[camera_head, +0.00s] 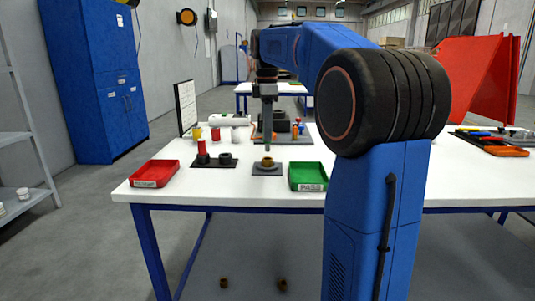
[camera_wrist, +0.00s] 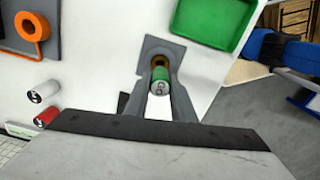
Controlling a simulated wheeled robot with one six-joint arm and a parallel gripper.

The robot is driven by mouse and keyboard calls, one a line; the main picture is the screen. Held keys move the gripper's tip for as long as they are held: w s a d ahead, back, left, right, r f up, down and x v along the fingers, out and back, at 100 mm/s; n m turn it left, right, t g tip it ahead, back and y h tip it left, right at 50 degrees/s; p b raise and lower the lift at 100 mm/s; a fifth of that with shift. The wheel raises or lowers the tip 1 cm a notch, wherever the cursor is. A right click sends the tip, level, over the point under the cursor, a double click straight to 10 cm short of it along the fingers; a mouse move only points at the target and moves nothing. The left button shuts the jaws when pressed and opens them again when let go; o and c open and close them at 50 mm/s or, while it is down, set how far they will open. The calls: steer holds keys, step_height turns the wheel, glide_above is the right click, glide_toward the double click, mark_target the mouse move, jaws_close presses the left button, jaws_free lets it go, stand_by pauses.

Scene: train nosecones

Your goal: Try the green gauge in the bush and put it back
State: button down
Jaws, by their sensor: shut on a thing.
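My gripper (camera_head: 267,147) is over the white table, pointing down, shut on the green gauge (camera_wrist: 160,74). The wrist view shows the gauge between the two fingers (camera_wrist: 160,82), with its green band and marked grey end towards the camera. The brass-coloured bush (camera_head: 267,162) sits on a small grey plate (camera_head: 262,171); it also shows in the wrist view (camera_wrist: 159,60). The gauge's far end lines up with the bush and overlaps it in the wrist view. I cannot tell how deep it sits, if at all. In the head view the gauge is hard to make out.
A green tray (camera_head: 307,177) stands close to the right of the plate. A red tray (camera_head: 155,173) stands at the table's left. A dark plate with a red cylinder (camera_head: 202,148) lies between. Small coloured cylinders stand behind. Two brown rings (camera_head: 282,285) lie below the table.

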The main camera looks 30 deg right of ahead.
steer(key=shift+r, duration=1)
